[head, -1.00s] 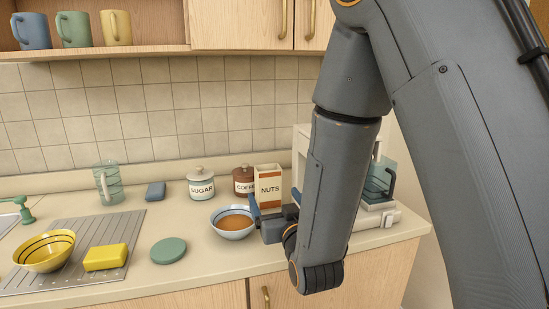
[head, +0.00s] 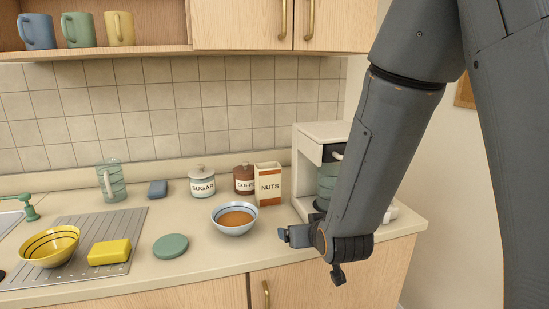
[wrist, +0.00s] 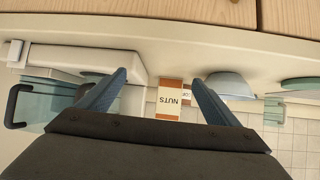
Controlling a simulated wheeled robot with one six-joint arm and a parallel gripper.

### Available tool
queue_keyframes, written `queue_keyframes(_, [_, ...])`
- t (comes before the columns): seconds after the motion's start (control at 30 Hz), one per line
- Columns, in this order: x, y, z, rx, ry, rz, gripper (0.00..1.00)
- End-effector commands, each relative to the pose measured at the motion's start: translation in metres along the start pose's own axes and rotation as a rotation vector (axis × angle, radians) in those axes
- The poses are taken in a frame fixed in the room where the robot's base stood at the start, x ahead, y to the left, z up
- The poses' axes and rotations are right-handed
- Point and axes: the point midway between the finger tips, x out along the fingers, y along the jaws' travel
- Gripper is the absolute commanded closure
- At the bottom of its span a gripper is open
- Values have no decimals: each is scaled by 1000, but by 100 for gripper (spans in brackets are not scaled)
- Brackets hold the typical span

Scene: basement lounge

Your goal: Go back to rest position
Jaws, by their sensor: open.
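My gripper (wrist: 160,92) is open and empty; in the wrist view its two blue fingers are spread apart, with the nuts box (wrist: 170,100) in view beyond the gap. In the head view my gripper (head: 283,236) hangs over the counter's front edge, to the right of the blue-rimmed bowl (head: 234,230) and apart from it. The bowl holds something orange-brown. My forearm hides part of the coffee maker in the head view.
The nuts box (head: 269,185), sugar jar (head: 202,182) and coffee jar (head: 243,180) stand behind the bowl. A coffee maker (head: 322,135) stands at the right. A green disc (head: 170,246), yellow sponge (head: 109,252) and yellow bowl (head: 51,247) lie left. The counter's front right is clear.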

Motion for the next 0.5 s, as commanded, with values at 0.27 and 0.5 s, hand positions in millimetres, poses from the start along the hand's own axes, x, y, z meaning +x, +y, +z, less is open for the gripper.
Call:
queue_keyframes(0.27, [-57,50,78,64,-449,63,15])
queue_keyframes(0.5, [-133,73,130,125,-789,93,15])
